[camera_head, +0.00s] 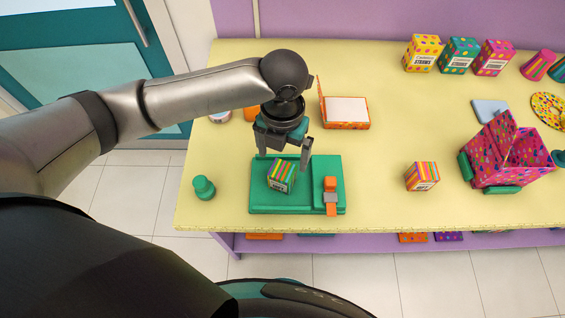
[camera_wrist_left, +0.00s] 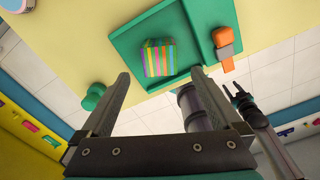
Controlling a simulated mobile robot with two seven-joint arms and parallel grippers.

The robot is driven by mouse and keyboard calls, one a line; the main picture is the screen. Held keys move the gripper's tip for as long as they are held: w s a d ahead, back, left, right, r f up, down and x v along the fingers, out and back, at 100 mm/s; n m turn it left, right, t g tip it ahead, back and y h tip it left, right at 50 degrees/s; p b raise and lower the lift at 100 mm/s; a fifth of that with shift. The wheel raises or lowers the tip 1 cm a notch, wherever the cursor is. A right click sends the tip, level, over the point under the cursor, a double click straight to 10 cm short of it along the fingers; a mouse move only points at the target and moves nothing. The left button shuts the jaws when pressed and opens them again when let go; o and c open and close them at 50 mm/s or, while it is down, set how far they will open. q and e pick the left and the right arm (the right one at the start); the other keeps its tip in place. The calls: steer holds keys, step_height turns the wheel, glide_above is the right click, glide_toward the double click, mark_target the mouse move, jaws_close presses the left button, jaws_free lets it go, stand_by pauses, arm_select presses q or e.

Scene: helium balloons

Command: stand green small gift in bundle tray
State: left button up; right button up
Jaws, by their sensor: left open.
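The small striped gift with green faces (camera_head: 281,177) stands in the left part of the green bundle tray (camera_head: 299,207), a little tilted in the picture. In the left wrist view the open fingers (camera_wrist_left: 162,74) are apart from the gift. My right gripper (camera_wrist_left: 235,91) shows small in that view, its two fingers apart; the head view does not show it.
An orange and grey piece (camera_head: 331,195) sits at the tray's right side. A green weight-like object (camera_head: 203,188) stands left of the tray. An orange striped gift (camera_head: 422,177) and an open dotted box (camera_head: 500,155) are to the right. An open white-lined box (camera_head: 345,112) lies behind.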

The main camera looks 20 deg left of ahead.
mark_target(283, 170)
arm_select(q)
steer(key=shift+r, duration=2.3)
